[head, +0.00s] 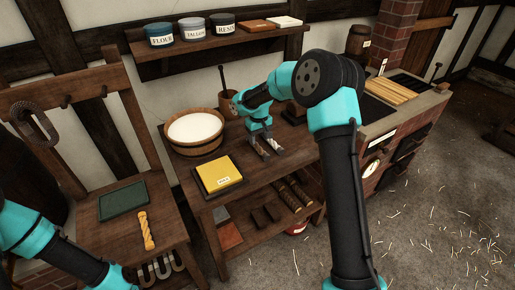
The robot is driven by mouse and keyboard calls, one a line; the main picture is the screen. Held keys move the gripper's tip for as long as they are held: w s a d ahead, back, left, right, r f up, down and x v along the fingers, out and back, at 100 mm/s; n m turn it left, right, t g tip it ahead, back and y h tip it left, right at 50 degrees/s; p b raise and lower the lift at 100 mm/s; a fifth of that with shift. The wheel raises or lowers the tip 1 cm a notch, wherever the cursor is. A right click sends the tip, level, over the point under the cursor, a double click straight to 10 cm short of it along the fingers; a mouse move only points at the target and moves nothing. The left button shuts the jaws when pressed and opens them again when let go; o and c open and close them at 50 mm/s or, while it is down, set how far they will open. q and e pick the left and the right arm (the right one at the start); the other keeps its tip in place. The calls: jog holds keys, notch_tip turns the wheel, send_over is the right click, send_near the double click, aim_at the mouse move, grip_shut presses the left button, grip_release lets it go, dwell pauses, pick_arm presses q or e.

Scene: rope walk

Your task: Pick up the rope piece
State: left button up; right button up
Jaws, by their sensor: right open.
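The rope piece (147,230) is a short, twisted yellow length. It lies on the wooden stand (170,225) at the left, beside a dark green mat (124,202). My right gripper (266,148) is open over the table (244,206) at the centre, pointing down, with nothing seen between its fingers. It is well to the right of the rope piece and apart from it.
A wooden tub with white contents (195,132) and a yellow block on a dark tray (218,174) stand left of my right gripper. A shelf (220,45) with labelled jars hangs behind. A brick stove (400,130) stands at the right.

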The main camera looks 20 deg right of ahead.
aim_at(258, 145)
jog(key=shift+w+f, duration=0.1)
jog(key=shift+f, duration=2.5)
jog(key=c, duration=1)
